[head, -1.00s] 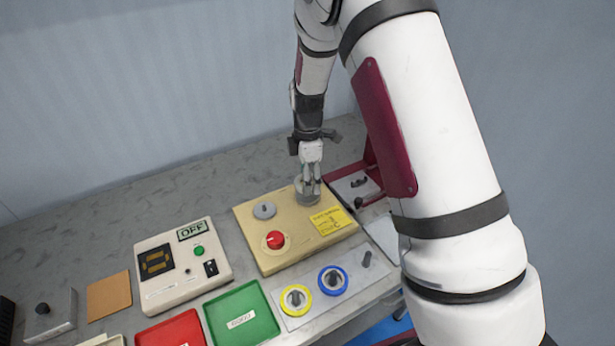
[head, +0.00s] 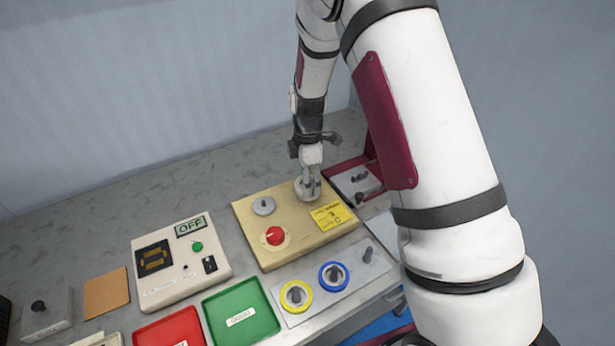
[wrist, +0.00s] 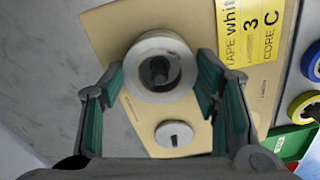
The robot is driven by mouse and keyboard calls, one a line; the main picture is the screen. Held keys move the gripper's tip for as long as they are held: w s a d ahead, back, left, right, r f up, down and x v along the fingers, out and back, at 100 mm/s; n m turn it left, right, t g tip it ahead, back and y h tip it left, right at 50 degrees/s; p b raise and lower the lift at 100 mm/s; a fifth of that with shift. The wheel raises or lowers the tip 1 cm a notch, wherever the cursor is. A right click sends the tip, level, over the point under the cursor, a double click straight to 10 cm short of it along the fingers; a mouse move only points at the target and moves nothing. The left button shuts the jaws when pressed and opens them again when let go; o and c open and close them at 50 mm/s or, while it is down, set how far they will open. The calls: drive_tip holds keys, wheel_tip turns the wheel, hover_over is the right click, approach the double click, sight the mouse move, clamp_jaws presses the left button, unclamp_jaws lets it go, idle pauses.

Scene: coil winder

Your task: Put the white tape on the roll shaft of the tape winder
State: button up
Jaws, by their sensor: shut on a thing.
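The white tape (wrist: 137,72) is a ring between the two fingers of my gripper (wrist: 160,72). A dark shaft (wrist: 159,70) shows inside its hole, so the tape looks to be around or directly over the roll shaft. I cannot tell whether it rests fully down. In the head view my gripper (head: 308,184) points down with the white tape (head: 304,196) at its fingertips, at the far right corner of the beige tape winder (head: 258,247). The winder has a second, grey disc (head: 263,206), a red knob (head: 275,236) and a yellow label (head: 333,216) reading white, 3, core C.
Yellow (head: 296,295) and blue (head: 333,278) rings sit on pegs in front of the winder. A control box (head: 180,262) showing OFF and green (head: 240,317) and red (head: 171,332) trays lie to the left. A maroon-framed device (head: 356,182) stands close right of my gripper.

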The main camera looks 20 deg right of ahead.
drive_tip(key=shift+f, duration=0.25)
drive_tip(key=o, duration=1.2)
wheel_tip(320, 180, up, 12)
